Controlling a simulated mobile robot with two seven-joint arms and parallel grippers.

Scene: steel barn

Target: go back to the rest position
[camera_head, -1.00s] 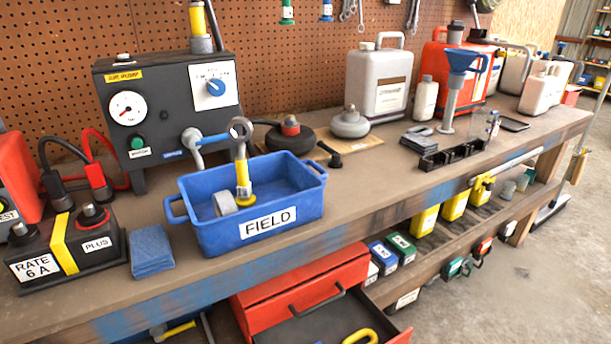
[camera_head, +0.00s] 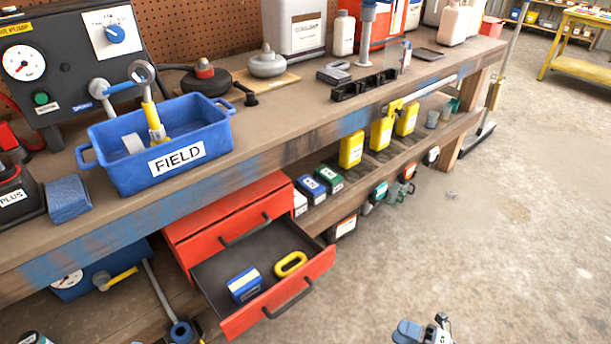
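My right gripper (camera_head: 425,331) shows at the bottom edge, right of centre, over the concrete floor. Only a small blue-grey, black and white part of it is in the frame, and whether its fingers are apart is not clear. It is well away from the bench and the drawer, and I see nothing held in it. My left gripper is not in view.
The wooden workbench (camera_head: 290,128) carries a blue FIELD bin (camera_head: 215,140) holding a yellow-handled tool. Below it, an open red drawer (camera_head: 318,268) juts out, with a blue-and-white box (camera_head: 245,285) and a yellow link (camera_head: 291,264) inside.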

